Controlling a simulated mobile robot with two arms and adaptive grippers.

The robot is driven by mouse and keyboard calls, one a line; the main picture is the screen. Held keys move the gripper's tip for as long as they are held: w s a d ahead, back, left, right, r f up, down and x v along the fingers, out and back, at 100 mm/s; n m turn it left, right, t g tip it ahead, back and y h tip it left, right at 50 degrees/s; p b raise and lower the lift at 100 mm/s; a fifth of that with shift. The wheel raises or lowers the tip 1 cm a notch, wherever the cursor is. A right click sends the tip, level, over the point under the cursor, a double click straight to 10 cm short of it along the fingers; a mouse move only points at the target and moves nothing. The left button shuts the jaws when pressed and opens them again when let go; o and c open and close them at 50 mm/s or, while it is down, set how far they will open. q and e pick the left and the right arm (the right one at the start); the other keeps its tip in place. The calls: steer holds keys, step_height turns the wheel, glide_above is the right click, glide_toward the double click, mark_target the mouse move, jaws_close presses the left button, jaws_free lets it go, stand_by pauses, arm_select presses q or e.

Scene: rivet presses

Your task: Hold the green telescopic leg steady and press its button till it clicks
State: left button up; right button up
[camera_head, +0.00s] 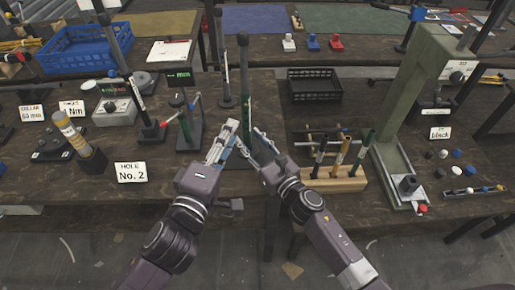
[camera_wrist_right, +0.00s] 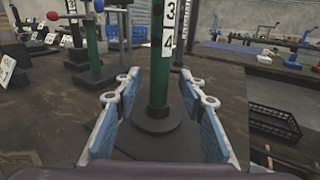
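The green telescopic leg (camera_head: 246,112) stands upright on the bench, its upper part dark with a rounded top. In the right wrist view the leg (camera_wrist_right: 159,85) shows a white label with 3 and 4 and a dark round base. My right gripper (camera_head: 257,143) is open. In its wrist view the leg stands between the two blue fingers (camera_wrist_right: 165,98), with visible gaps on both sides. My left gripper (camera_head: 226,137) is close to the leg's left side; its finger opening is unclear from this angle. I cannot make out the leg's button.
A green post stand (camera_head: 184,115) and a thin dark stand (camera_head: 226,85) stand left of the leg. A wooden rack (camera_head: 337,180) with several rods is at right, beside a tall green press frame (camera_head: 400,100). A black crate (camera_head: 313,84) lies behind. A "HOLE No. 2" sign (camera_head: 131,172) is front left.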

steer(key=shift+x, duration=0.8)
steer(key=shift+c, duration=0.5)
jaws_close()
